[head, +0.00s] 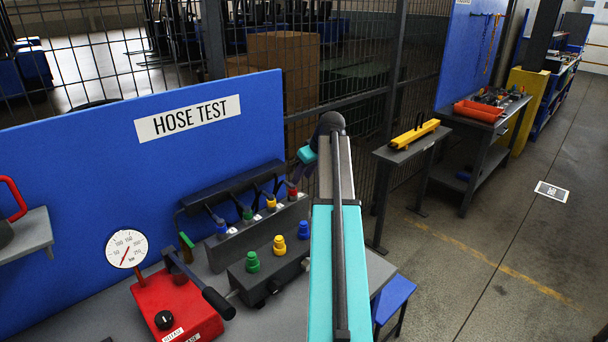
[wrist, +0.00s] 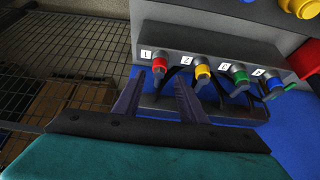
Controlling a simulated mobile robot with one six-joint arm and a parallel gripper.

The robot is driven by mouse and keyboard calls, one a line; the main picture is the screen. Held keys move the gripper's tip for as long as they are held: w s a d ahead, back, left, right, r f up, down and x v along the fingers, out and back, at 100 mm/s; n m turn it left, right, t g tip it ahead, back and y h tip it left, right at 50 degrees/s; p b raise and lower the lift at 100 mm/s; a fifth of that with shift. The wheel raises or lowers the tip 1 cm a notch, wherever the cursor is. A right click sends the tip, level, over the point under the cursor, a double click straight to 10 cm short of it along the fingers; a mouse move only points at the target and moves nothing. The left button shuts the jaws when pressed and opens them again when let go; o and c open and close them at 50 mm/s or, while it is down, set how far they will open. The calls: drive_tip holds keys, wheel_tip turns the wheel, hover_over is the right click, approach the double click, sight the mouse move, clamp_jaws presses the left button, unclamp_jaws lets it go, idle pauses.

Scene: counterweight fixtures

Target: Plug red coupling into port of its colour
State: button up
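The red coupling (head: 292,191) sits at the right end of the rack (head: 240,240), beside the yellow, green and blue couplings. In the wrist view the red coupling (wrist: 160,66) is at the left end, by the first label. My gripper (wrist: 158,80) is open and empty, its two dark fingers pointing at the rack. The red coupling shows between and just beyond the fingertips; I cannot tell whether they touch it. The port block (head: 262,285) in front of the rack shows green (head: 252,261), yellow (head: 279,245) and blue (head: 304,229) ports. No red port shows; my arm covers part of that area.
A red pump (head: 175,305) with a gauge (head: 127,249) and a black lever stands on the bench to the left. The blue HOSE TEST board (head: 80,190) rises behind the rack. A wire fence stands beyond. A side stand holds a yellow tool (head: 414,133).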

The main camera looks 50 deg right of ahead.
sight(295, 190)
drive_tip(key=shift+b+x, duration=1.85)
drive_tip(key=shift+x, duration=2.6)
clamp_jaws()
